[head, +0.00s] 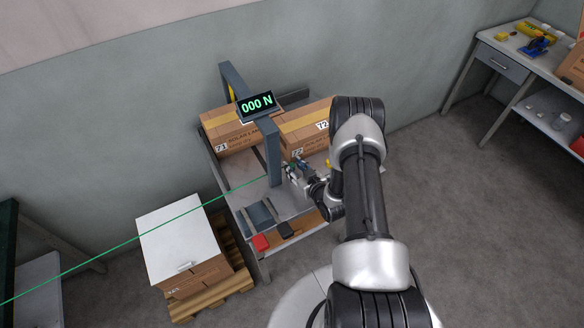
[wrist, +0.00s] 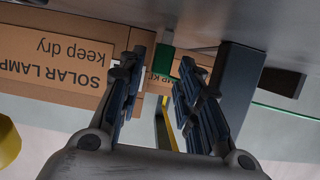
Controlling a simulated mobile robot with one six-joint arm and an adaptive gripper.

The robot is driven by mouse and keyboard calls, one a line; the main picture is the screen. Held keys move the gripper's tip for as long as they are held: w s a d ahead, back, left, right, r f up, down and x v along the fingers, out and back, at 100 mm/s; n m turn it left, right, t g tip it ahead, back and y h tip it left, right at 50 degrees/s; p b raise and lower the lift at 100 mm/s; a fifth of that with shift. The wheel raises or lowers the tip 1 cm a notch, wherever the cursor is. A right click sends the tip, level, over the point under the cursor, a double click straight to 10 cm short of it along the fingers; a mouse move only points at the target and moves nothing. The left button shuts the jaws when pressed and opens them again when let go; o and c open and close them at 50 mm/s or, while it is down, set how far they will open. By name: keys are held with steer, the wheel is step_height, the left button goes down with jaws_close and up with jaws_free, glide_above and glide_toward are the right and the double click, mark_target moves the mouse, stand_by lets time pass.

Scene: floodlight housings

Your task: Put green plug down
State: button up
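The green plug (wrist: 164,61) shows in the wrist view as a small dark green block between and just beyond my fingertips. It meets the grey bench surface at the top of that view, which looks inverted. My gripper (wrist: 168,58) is open, with its two dark fingers apart on either side of the plug. A gap shows at each side of it. In the head view my gripper (head: 291,169) is beside the grey post over the bench, and the plug cannot be made out clearly there.
Cartons (head: 232,134) stand behind a grey post frame (head: 271,150) with a "000 N" display (head: 257,105). A thin green line crosses from the left. A white-topped box (head: 180,238) stands on a pallet.

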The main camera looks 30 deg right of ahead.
jaws_close()
